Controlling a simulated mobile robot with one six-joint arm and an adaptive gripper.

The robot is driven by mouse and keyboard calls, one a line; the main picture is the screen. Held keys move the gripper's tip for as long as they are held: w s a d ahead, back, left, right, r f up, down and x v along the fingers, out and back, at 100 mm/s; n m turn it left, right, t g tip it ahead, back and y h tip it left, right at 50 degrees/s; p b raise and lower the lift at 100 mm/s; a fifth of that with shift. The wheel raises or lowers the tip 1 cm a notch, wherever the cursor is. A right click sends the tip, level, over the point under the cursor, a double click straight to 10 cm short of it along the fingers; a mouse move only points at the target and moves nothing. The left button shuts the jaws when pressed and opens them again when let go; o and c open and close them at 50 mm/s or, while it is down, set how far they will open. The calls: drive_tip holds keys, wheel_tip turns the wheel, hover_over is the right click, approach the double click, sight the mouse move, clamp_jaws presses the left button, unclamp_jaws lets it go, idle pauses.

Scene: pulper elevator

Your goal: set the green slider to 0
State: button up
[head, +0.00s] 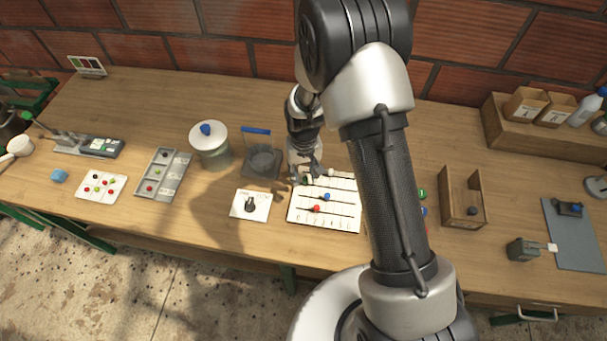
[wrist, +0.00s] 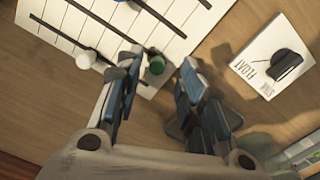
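The white slider board (head: 345,218) lies on the table, partly behind my arm in the head view; it also shows in the wrist view (wrist: 175,22). The green slider knob (wrist: 156,65) is near the board edge facing the dial card; in the head view the green knob (head: 308,180) is partly covered by my gripper (head: 307,176). In the wrist view my gripper (wrist: 157,78) is open, with the green knob between its fingertips. The left finger is close to the knob; a gap shows on the right. The scale figures cannot be read.
A white slider knob (wrist: 87,59) is beside the left finger. The blue (head: 326,197) and red (head: 316,209) knobs are on nearer tracks. A dial card (head: 251,205) lies left of the board; a dark stand with a blue handle (head: 256,131) is behind it.

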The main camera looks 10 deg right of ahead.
wheel_tip(320, 180, up, 11)
drive_tip(key=shift+f, duration=0.15)
idle(0.5)
wheel_tip(320, 180, up, 9)
drive_tip(key=t, duration=0.1)
hover_over(304, 179)
drive_tip(key=s+d, duration=0.2)
drive_tip(key=s, duration=0.1)
drive_tip(key=s+d+r+t, duration=0.1)
drive_tip(key=s+d+r, duration=0.1)
drive_tip(key=s+r, duration=0.6)
drive_tip(key=s+d+r+t, duration=0.1)
drive_tip(key=s+r, duration=0.2)
drive_tip(key=s, duration=0.3)
drive_tip(key=s+d+r+m+t, duration=0.1)
drive_tip(key=s+d+r, duration=0.1)
drive_tip(key=s, duration=0.5)
drive_tip(key=shift+r+t, duration=0.3)
drive_tip(key=shift+r, duration=0.2)
drive_tip(key=shift+w, duration=0.1)
idle(1.0)
